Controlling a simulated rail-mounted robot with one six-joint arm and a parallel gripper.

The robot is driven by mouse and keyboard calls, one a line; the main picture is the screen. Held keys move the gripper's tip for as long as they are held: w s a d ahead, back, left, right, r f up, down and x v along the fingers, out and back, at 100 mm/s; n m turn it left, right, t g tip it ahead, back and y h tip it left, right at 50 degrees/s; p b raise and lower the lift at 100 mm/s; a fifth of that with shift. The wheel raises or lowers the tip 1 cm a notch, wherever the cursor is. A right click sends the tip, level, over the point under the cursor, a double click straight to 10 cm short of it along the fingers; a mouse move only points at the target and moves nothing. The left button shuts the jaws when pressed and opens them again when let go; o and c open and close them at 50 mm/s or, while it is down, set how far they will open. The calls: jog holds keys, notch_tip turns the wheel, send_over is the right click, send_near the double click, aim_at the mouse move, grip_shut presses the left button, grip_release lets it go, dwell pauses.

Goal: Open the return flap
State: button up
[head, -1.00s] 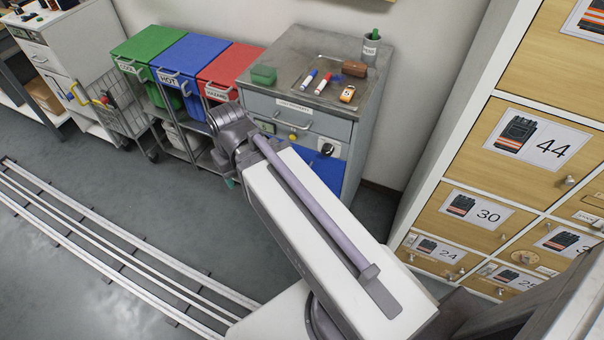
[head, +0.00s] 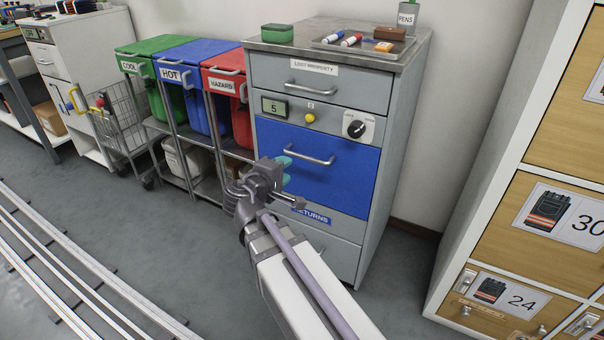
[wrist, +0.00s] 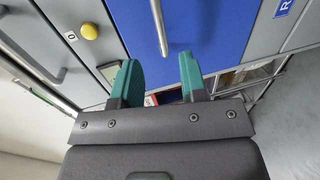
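The return flap (head: 345,175) is a blue panel on the front of the grey cabinet, above a RETURNS label (head: 311,215). It looks closed. It also fills the upper middle of the wrist view (wrist: 215,30). Its silver bar handle (head: 311,154) runs across its upper part. In the wrist view the handle (wrist: 160,28) lies just ahead of the gap between my fingers. My gripper (head: 284,171) has teal fingers, spread apart and empty, at the left side of the flap. In the wrist view my gripper (wrist: 160,75) shows no contact with the handle.
Above the flap are a yellow button (head: 310,118), a small display reading 5 (head: 274,107) and a rotary dial (head: 356,128). The lost property drawer (head: 330,90) is above them. Coloured bins (head: 235,90) stand to the left, lockers (head: 520,230) to the right. Open floor lies in front.

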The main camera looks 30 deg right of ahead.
aim_at(301, 157)
jog(key=b+x, duration=0.2)
jog(key=x, duration=0.8)
jog(key=shift+w+d, duration=0.3)
grip_shut()
